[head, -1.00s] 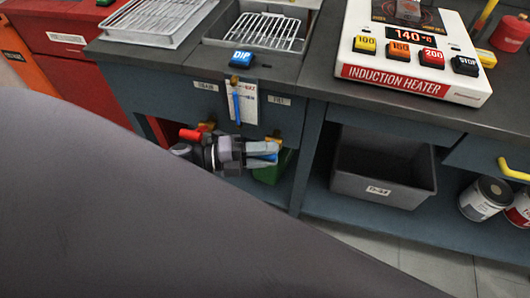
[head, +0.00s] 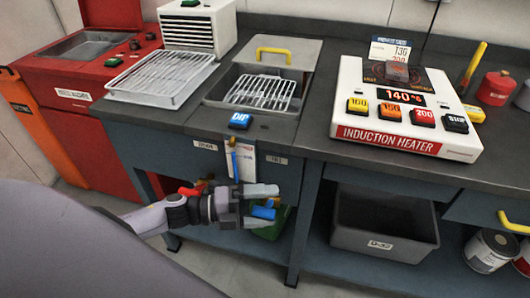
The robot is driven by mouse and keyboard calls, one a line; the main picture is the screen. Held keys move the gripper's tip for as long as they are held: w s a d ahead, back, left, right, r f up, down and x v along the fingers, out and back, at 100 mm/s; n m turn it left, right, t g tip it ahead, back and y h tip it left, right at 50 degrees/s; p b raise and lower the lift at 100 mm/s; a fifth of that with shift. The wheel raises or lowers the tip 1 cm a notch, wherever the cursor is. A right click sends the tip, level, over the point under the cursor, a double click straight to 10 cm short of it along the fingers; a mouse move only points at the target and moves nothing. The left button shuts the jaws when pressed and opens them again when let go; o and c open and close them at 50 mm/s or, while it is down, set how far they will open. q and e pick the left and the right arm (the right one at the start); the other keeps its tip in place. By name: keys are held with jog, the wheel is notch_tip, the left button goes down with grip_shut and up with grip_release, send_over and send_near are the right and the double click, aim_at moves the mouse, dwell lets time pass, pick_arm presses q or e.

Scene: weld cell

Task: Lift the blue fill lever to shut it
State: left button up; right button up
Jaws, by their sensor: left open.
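The blue fill lever (head: 263,213) shows as a short blue handle below the white FILL label (head: 277,160) on the front of the dip tank bench. My left gripper (head: 266,205) is at the lever, its fingers pointing right. It is open, with one finger above the blue handle and one below. I cannot tell whether either finger touches it. The lever's valve and pivot are mostly hidden behind the gripper. My right gripper is not in view.
A red lever (head: 192,189) sits left of the gripper, below the DRAIN label. A card with a blue stick (head: 235,160) hangs above the gripper. A green container (head: 270,229) stands behind the gripper. A grey bin (head: 385,237) is on the lower shelf to the right.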

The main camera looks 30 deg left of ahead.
pick_arm(q)
jog(key=shift+o, duration=0.7)
notch_tip(320, 180, up, 9)
jog(key=w+p, duration=0.1)
jog(key=shift+w+h, duration=0.2)
jog(key=shift+h, duration=0.1)
jog(key=r, duration=0.4)
jog(key=s+r+p, duration=0.1)
jog(key=r, duration=0.2)
jog(key=c, duration=0.4)
jog(key=shift+w+r, duration=0.1)
jog(key=shift+r, duration=0.65)
jog(key=shift+t, duration=0.3)
